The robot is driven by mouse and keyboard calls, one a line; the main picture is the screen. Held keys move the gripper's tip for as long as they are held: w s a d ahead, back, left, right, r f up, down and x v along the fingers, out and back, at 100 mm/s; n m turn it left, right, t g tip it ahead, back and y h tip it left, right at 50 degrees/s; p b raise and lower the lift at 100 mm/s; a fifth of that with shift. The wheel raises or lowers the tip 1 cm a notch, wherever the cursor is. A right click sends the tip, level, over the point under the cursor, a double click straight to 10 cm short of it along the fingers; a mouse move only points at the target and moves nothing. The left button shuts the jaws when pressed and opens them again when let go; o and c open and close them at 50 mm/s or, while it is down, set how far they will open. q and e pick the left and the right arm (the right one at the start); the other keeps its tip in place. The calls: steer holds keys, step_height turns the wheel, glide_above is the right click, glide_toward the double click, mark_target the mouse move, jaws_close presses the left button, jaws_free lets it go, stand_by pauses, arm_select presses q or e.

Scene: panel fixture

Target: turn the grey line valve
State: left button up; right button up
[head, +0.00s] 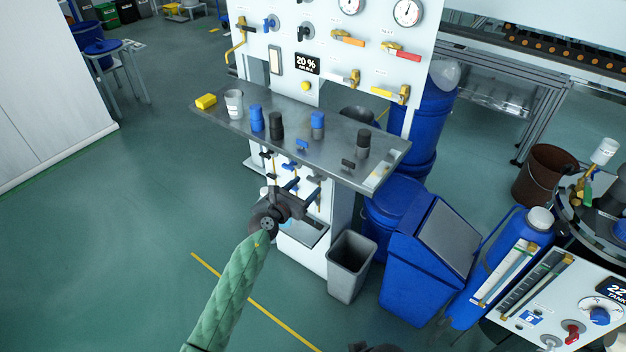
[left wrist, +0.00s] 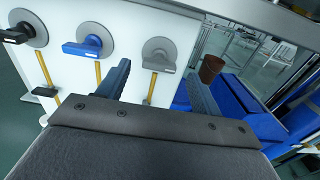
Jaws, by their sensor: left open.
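The grey valve (left wrist: 160,56) is on the white panel in the left wrist view. It has a round grey plate and a short grey lever. A blue valve (left wrist: 90,46) and a black valve (left wrist: 24,32) sit to its left. My left gripper (left wrist: 158,82) is open and empty, its two fingers pointing at the panel. The grey valve shows in the gap between the fingers, beyond them, with no contact visible. In the head view my left gripper (head: 302,187) is below the steel shelf, in front of the lower panel. The grey valve is hard to make out there.
The steel shelf (head: 225,120) juts out above the gripper, with several cups and knobs on it. A grey bin (head: 350,268) and a blue bin (head: 425,260) stand to the right. A brown bucket (left wrist: 211,68) shows behind. Floor at left is clear.

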mark_target(312, 178)
arm_select(q)
steer(key=shift+x, duration=2.45)
steer(key=c, duration=1)
steer(key=shift+a+r+n+p, duration=0.1)
steer(key=shift+n+p, duration=0.3)
steer(key=n+p, duration=0.4)
steer(key=n, duration=0.2)
steer(key=shift+n+p, duration=0.7)
steer(key=shift+n, duration=0.1)
arm_select(e)
steer(key=s+d+r+g+h, duration=0.2)
steer(key=s+d+r, duration=0.1)
steer(key=d+r, duration=0.55)
arm_select(q)
steer(key=n+p, duration=0.1)
steer(key=n, duration=0.2)
steer(key=n+p, duration=0.1)
steer(key=n, duration=0.1)
steer(key=n+p, duration=0.1)
steer(key=n, duration=0.2)
steer(key=shift+a+f+n+p, duration=0.1)
steer(key=shift+f+n+p, duration=0.15)
steer(key=shift+n+p, duration=0.05)
steer(key=shift+f+n, duration=0.1)
steer(key=shift+n, duration=0.5)
arm_select(e)
step_height(312, 178, down, 17)
steer(key=w, duration=0.2)
steer(key=shift+a+r+m, duration=0.15)
steer(key=shift+a+m, duration=0.25)
